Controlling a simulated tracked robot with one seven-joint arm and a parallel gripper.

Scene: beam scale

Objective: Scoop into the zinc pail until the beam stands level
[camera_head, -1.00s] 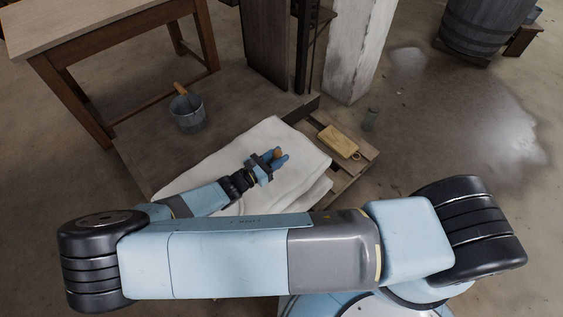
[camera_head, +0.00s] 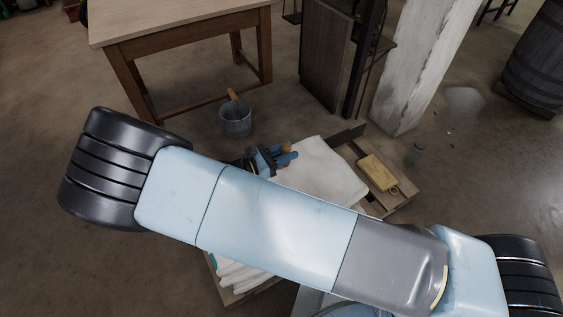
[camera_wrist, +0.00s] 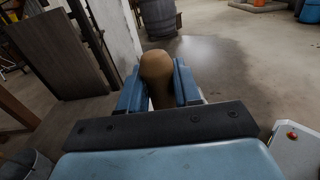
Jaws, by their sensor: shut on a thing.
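A grey zinc pail (camera_head: 236,122) stands below the wooden table, with a brown wooden grip rising at its top. Its rim also shows at the lower left of the wrist view (camera_wrist: 24,165). My gripper (camera_head: 283,155) is to the right of the pail and a little nearer, apart from it, over the edge of the white sacks. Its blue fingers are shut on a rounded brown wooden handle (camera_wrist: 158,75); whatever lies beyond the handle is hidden. A dark upright frame (camera_head: 366,60) stands behind; I cannot see a beam or whether it is level.
White folded sacks (camera_head: 325,175) lie on a low wooden platform, partly hidden by my arm. A yellowish block (camera_head: 377,173) lies at its right. A wooden table (camera_head: 180,25) stands at the back left, a whitewashed post (camera_head: 415,75) and a barrel (camera_head: 540,70) to the right.

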